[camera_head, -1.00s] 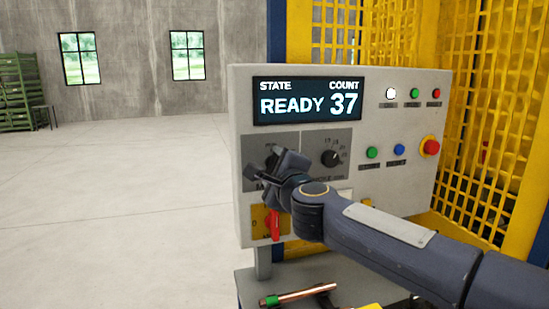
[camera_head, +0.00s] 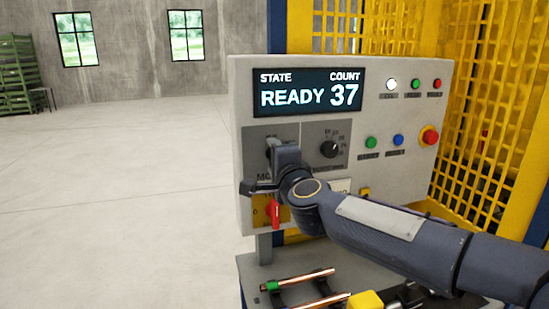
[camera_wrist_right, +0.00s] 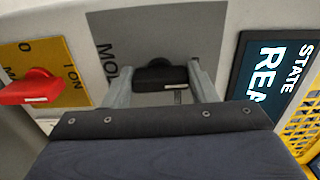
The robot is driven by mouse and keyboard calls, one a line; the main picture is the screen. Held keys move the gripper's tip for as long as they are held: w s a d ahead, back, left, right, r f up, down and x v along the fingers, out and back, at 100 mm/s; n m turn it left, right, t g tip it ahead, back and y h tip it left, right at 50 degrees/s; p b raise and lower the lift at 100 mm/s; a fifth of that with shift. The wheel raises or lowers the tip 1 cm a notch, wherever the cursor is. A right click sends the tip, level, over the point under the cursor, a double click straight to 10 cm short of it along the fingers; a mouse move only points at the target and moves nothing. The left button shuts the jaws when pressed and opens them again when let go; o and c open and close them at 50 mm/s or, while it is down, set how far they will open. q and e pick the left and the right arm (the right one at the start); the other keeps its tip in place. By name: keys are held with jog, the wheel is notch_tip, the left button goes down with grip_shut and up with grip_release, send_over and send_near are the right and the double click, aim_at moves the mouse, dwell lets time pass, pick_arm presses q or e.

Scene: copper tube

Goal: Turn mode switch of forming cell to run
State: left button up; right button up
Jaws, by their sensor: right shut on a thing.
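The forming cell's panel (camera_head: 383,184) stands in the middle of the head view, and its display (camera_head: 308,92) reads STATE READY, COUNT 37. The mode switch (camera_wrist_right: 160,75) is a black knob on a grey plate marked with letters beginning MO in the right wrist view. My right gripper (camera_wrist_right: 162,82) has one finger on each side of this knob and is shut on it. In the head view my right gripper (camera_head: 272,155) covers most of the knob and its label, so its pointed position cannot be read. My left gripper is not in view.
A second black dial (camera_head: 329,149) sits just right of the gripper. A red handle (camera_head: 275,214) on a yellow plate is close below. Coloured buttons (camera_head: 371,142) and a red stop button (camera_head: 429,135) are further right. Copper tubes (camera_head: 305,279) lie below the panel.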

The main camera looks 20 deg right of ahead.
jog(key=o, duration=1)
jog(key=s, duration=0.8)
jog(key=shift+d, duration=0.15)
jog(key=s+d+f+n+g+y, duration=0.1)
jog(key=s+f+n+g, duration=0.3)
jog(key=s+f, duration=0.5)
jog(key=s+d+f+n+g+y, duration=0.1)
jog(key=s+f+n+g, duration=0.3)
jog(key=s+f+n, duration=0.2)
jog(key=s+d+f+n+g+y, duration=0.1)
jog(key=s+f+n+g, duration=0.3)
jog(key=s+f, duration=0.7)
jog(key=shift+s+d+f+n, duration=0.15)
jog(key=shift+s+d+n, duration=0.05)
jog(key=shift+s+n, duration=0.25)
jog(key=shift+s+d+f+n, duration=0.15)
jog(key=shift+s+n, duration=0.2)
jog(key=shift+s, duration=0.05)
